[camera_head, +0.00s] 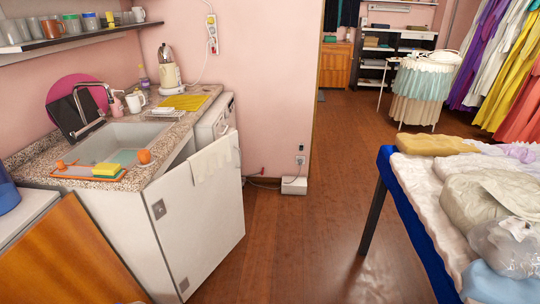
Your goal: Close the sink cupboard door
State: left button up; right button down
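The white sink cupboard door (215,225) stands partly open in the head view, angled out from the front of the sink cupboard (122,222). Two grey square fittings that look like hinges show along its near left edge. Its free edge is at the far right, and a gap shows between the door top and the counter. A cream towel (212,162) hangs over the door's top edge. The sink (122,140) is above in a speckled counter (35,155). Neither of my grippers is in view.
A white washing machine (213,125) stands beyond the cupboard. A wooden cabinet (70,262) is at the near left. A blue-edged table (412,230) with folded cloth and bags is at the right. Wood floor (295,245) is clear between door and table.

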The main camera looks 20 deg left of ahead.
aim_at(201, 220)
jog(key=u, duration=0.05)
jog(key=i, duration=1.15)
jog(key=u, duration=1.1)
jog(key=i, duration=0.85)
jog(key=u, duration=0.9)
jog(key=i, duration=0.25)
jog(key=u, duration=0.25)
